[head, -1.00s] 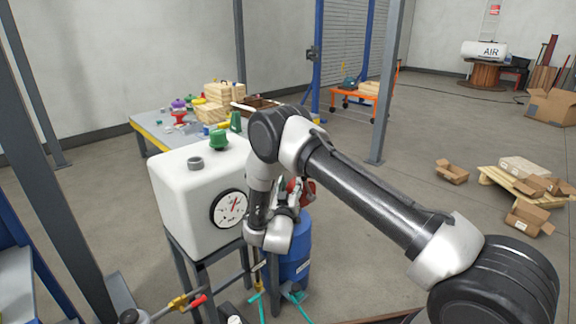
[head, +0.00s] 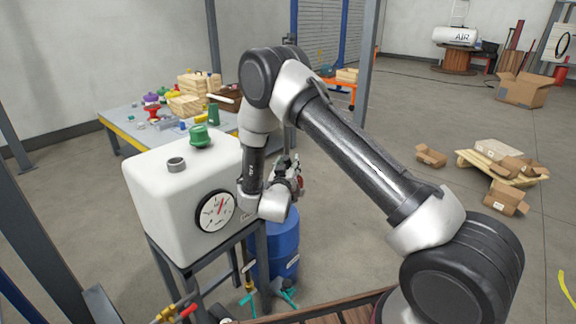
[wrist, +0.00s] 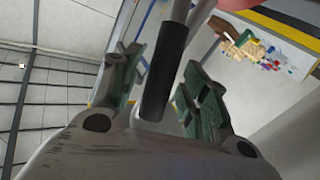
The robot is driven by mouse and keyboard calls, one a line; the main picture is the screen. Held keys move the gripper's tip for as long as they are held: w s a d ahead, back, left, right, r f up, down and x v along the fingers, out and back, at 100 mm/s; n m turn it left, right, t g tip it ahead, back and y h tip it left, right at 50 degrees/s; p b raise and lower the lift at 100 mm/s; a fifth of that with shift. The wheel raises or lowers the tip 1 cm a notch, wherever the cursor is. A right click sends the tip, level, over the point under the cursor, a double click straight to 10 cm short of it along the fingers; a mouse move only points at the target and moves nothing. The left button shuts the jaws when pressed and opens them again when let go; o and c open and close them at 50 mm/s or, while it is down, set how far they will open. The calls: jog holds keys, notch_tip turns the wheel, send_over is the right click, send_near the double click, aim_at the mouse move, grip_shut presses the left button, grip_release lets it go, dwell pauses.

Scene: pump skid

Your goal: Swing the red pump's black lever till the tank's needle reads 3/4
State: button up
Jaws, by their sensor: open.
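The white tank (head: 165,205) stands on a dark frame at the left. Its round dial (head: 215,210) faces me, with a red needle pointing up and slightly right; the marks are too small to read exactly. The red pump is mostly hidden behind my arm; a bit of red (head: 301,184) shows by my gripper (head: 287,175), and red shows at the wrist view's top edge (wrist: 243,4). In the wrist view, the black lever grip (wrist: 165,75) on a grey rod lies between the green-padded fingers of my gripper (wrist: 160,88). The fingers are open, with gaps beside the grip.
A blue drum (head: 283,240) stands right of the tank frame. A workbench (head: 125,125) with wooden blocks is behind. Yellow and red valve fittings (head: 178,311) are low at front left. Cardboard boxes and a pallet (head: 475,160) lie right; floor between is clear.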

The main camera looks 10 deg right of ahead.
grip_shut()
jog(key=shift+w+d, duration=0.1)
jog(key=shift+w+d+r, duration=0.2)
jog(key=shift+d+r, duration=0.05)
jog(key=shift+d, duration=0.1)
jog(key=w+d+m+g+y, duration=0.3)
jog(key=w+d+g, duration=0.3)
jog(key=d, duration=0.5)
jog(key=shift+w+f+m+g+y, duration=0.2)
jog(key=shift+w+m+g+y, duration=0.15)
jog(key=shift+w+y, duration=0.65)
